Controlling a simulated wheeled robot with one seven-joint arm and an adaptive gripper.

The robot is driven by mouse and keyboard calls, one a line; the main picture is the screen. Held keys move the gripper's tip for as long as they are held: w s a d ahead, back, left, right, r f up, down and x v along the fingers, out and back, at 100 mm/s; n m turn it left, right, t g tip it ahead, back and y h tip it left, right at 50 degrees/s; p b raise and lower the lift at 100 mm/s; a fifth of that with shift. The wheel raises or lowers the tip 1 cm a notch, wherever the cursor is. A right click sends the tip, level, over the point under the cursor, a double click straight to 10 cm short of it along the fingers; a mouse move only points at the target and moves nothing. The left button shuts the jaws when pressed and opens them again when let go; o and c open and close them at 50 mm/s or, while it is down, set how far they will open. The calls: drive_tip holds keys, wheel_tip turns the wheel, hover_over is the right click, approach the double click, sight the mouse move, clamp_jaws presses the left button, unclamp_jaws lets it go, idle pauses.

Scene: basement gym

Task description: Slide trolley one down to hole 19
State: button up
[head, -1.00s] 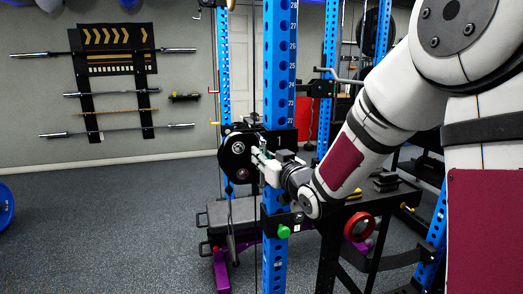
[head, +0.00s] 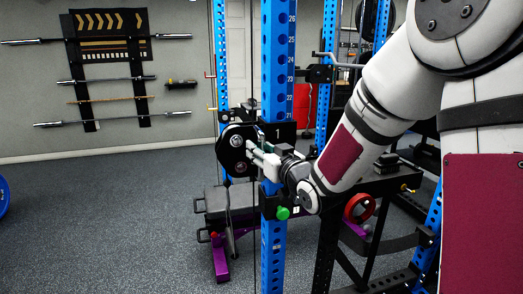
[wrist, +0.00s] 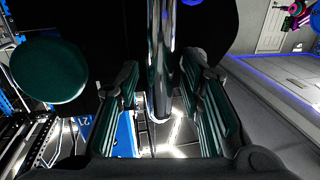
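Trolley one (head: 284,130), a black block marked "1", sits on the near blue upright (head: 275,60) just below the number 21. Large black discs (head: 237,143) stand out on its left. My gripper (head: 258,157) is at the trolley's front left side. In the wrist view, a chrome bar (wrist: 162,70) lies between the two ridged fingers (wrist: 163,100). Narrow gaps seem to show beside the bar, so I cannot tell whether the fingers press on it. A dark green disc (wrist: 48,70) is beside the left finger. Hole 19 is not visible.
A green knob (head: 283,213) on a black fitting is lower on the same upright. A padded bench (head: 238,203) with a purple frame stands behind to the left. A red ring (head: 358,208) is on the right.

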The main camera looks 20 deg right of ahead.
drive_tip(key=s+d, duration=0.1)
drive_tip(key=s, duration=0.6)
drive_tip(key=shift+s+d, duration=0.2)
idle(0.5)
drive_tip(key=s+d+f+m+g+h, duration=0.1)
drive_tip(key=s+d+f+g+h, duration=0.15)
drive_tip(key=s+g, duration=0.4)
drive_tip(key=s+d+f+m+g+h, duration=0.1)
drive_tip(key=s+f+g+h, duration=0.15)
drive_tip(key=s, duration=0.65)
drive_tip(key=s+a+g+y, duration=0.15)
drive_tip(key=s+g, duration=0.25)
drive_tip(key=s, duration=0.7)
drive_tip(key=s+a+g, duration=0.3)
drive_tip(key=s, duration=0.9)
wheel_tip(320, 180, up, 18)
drive_tip(key=t+p, duration=0.2)
drive_tip(key=p, duration=1.4)
drive_tip(key=shift+s+f+t+p, duration=0.2)
drive_tip(key=shift+t+p, duration=0.1)
drive_tip(key=shift+p, duration=0.1)
